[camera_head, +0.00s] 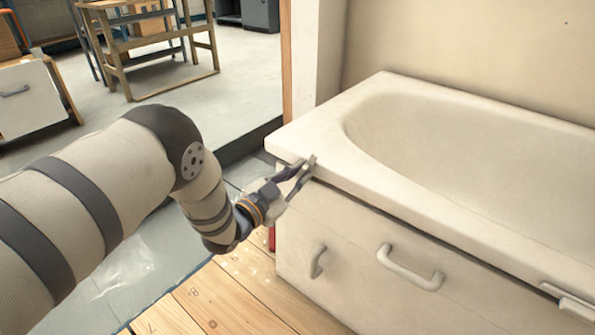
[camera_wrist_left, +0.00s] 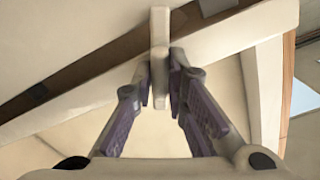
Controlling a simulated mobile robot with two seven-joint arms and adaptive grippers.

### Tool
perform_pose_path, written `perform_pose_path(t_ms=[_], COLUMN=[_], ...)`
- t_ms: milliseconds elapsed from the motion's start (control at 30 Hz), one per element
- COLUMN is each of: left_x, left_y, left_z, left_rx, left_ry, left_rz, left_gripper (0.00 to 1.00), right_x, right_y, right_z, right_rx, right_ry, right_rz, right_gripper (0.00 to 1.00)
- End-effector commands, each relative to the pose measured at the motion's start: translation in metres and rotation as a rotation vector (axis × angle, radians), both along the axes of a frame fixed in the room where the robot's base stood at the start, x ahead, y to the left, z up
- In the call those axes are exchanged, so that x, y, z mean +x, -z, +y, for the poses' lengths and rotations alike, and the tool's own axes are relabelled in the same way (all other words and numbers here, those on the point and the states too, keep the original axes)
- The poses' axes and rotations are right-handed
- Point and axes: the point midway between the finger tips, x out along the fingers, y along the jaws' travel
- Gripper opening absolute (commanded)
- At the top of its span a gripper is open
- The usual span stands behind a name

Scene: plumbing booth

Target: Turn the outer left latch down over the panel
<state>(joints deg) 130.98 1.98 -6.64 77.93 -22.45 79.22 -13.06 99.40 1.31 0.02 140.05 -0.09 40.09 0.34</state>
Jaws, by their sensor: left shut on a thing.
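The outer left latch (camera_wrist_left: 159,30) is a pale, narrow bar at the tub's edge. It runs up and down the left wrist picture, across the rim and the dark gap beside it. My left gripper (camera_wrist_left: 160,78) has its two fingers closed on the sides of this bar. In the head view my left gripper (camera_head: 298,176) is at the tub's near left corner, just under the rim, and its fingers mostly hide the latch. The white panel (camera_head: 350,285) stands below the rim. My right gripper is not in view.
The white bathtub (camera_head: 410,185) fills the right side. Another pale latch (camera_head: 567,298) is at the rim's right end. Wooden floorboards (camera_head: 225,300) in front are clear.

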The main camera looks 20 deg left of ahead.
Motion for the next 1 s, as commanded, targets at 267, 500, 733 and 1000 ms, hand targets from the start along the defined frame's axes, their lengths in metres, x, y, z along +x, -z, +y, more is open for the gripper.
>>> perform_pose_path(t_ms=[267, 500, 733, 1000], left_x=[0.0003, 0.0001, 0.0003, 0.0003], left_y=[-0.0015, -0.0006, -0.0005, -0.0003], left_z=[0.0005, 0.0004, 0.0002, 0.0002], left_rx=[-0.177, -0.266, -0.301, -0.306], left_ry=[-0.001, -0.001, -0.001, -0.001], left_rz=[0.061, 0.096, 0.108, 0.110], left_gripper=[0.00, 0.00, 0.00, 0.00], right_x=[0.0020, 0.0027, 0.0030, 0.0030], right_y=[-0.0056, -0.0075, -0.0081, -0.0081], right_z=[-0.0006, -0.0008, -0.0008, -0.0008], right_rx=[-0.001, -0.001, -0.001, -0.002], right_ry=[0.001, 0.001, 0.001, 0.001], right_rz=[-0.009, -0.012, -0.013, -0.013], right_gripper=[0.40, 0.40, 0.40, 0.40])
